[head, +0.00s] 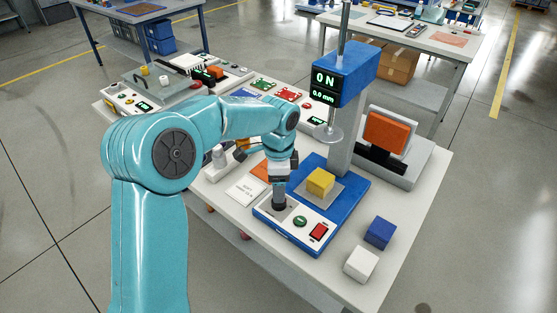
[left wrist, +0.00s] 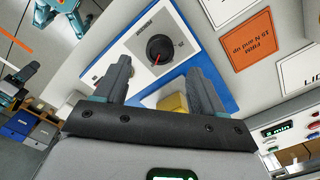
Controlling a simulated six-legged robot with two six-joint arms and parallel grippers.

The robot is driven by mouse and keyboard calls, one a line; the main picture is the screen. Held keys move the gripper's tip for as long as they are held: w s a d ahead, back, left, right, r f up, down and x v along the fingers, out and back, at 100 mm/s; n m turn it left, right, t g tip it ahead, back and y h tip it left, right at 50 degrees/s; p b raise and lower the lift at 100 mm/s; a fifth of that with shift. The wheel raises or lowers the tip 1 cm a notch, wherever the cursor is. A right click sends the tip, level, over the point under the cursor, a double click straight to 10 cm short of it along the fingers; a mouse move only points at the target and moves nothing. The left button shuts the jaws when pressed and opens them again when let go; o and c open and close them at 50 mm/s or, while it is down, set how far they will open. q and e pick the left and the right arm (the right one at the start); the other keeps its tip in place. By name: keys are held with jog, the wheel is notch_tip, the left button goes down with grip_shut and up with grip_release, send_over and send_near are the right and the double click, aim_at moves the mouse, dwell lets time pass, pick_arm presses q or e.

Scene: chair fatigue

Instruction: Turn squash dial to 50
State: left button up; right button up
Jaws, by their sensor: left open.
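The squash dial, a round black knob with a red pointer line (left wrist: 160,48), sits on the white front panel of the blue press (head: 349,213). Its scale is too small to read. In the head view my left gripper (head: 280,196) points down over the panel's left end and hides most of the dial. In the left wrist view my left gripper (left wrist: 161,82) is open and empty, with its fingers apart and the dial beyond the gap between them. The press display (head: 325,89) reads 0 N and 0.0 mm. A dark gripper-like part, probably my right gripper (left wrist: 18,82), shows at the left edge.
A green button (head: 300,221) and a red switch (head: 319,232) are right of the dial. A yellow block (head: 320,181) sits on the press plate under the round presser (head: 328,133).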

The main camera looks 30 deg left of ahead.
pick_arm(q)
notch_tip(320, 180, up, 10)
jog(key=shift+r, duration=0.15)
jog(key=shift+s, duration=0.1)
dwell(0.6)
